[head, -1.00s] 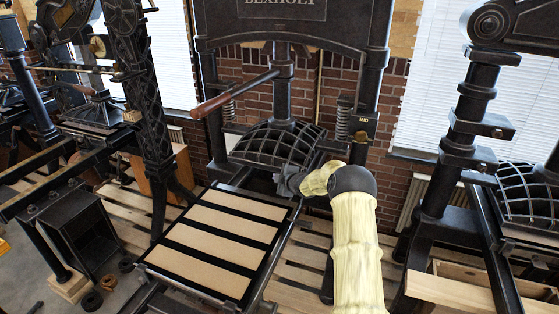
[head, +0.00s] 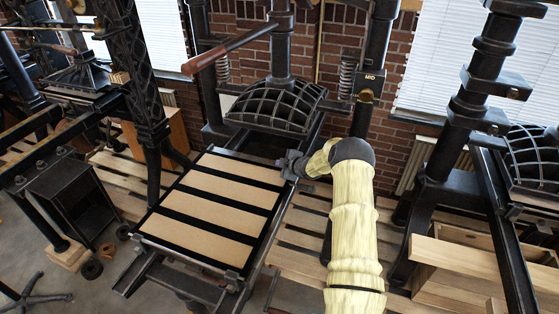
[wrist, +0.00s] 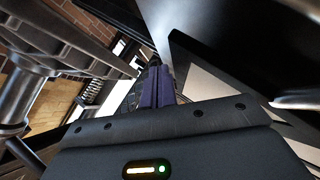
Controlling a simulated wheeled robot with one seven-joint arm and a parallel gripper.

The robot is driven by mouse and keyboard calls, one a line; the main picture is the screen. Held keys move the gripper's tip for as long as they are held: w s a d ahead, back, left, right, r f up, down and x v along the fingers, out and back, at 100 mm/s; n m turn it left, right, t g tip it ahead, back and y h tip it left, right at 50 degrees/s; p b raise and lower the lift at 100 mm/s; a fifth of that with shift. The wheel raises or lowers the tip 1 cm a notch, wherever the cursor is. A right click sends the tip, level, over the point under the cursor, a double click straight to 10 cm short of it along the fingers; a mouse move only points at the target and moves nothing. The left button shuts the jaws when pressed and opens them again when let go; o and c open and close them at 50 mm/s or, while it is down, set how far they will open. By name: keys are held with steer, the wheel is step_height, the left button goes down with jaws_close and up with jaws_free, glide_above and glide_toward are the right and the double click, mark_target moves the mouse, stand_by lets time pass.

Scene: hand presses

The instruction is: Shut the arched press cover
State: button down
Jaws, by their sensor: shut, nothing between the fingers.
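The middle press has a black arched, ribbed dome (head: 278,104) under its central column. In front of it lies a flat black frame (head: 146,238) with several beige panels, sloping toward me. I cannot tell which of these parts is the hinged cover. My gripper (head: 288,164) is at the frame's far right corner, just below and in front of the dome. Whether it touches the frame is too small to tell. In the wrist view my dark purple fingers (wrist: 157,86) are together with nothing between them, close to a dark panel edge (wrist: 215,75).
A long lever with a brown handle (head: 217,57) sticks out left above the dome. Other presses stand left and right; the right one has its own ribbed dome (head: 534,155). A wooden drawer box (head: 470,262) is at lower right. Slatted wood pallets cover the floor.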

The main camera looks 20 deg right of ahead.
steer(key=shift+s+f, duration=0.3)
steer(key=shift+f, duration=0.3)
steer(key=r+p, duration=0.1)
steer(key=r, duration=0.1)
steer(key=r+p, duration=0.1)
steer(key=r, duration=0.1)
steer(key=shift+w+r, duration=0.2)
steer(key=shift+r, duration=0.2)
steer(key=s+d+r+b, duration=0.2)
steer(key=s+d+r, duration=0.2)
steer(key=r, duration=0.3)
steer(key=shift+s+d+r+b, duration=0.2)
steer(key=shift+d+r+b, duration=0.1)
steer(key=shift+d, duration=0.4)
steer(key=shift+a, duration=0.1)
